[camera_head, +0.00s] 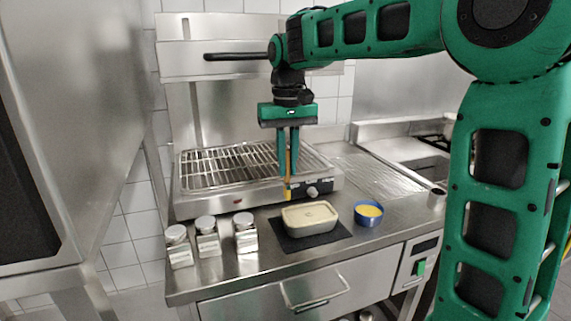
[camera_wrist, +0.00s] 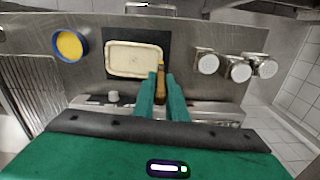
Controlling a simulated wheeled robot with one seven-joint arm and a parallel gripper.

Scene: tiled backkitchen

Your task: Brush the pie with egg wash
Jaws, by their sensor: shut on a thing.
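The pie (camera_head: 310,218) is a pale rectangular pie in a dish on a dark mat (camera_head: 329,239) on the steel counter. It also shows in the wrist view (camera_wrist: 134,59). A blue bowl of yellow egg wash (camera_head: 368,214) stands just right of it; in the wrist view the bowl (camera_wrist: 70,45) is at upper left. My gripper (camera_head: 288,170) points down and is shut on a brush (camera_head: 288,188) with a wooden handle and yellowish tip. The brush tip hangs above the pie's back edge, apparently apart from it. The brush also shows between the fingers in the wrist view (camera_wrist: 162,92).
A grill with a wire rack (camera_head: 230,166) stands behind the pie. Several lidded jars (camera_head: 207,240) stand left of the pie. A ribbed steel drainboard (camera_head: 375,175) lies at the back right. Bare counter lies between the jars and the mat.

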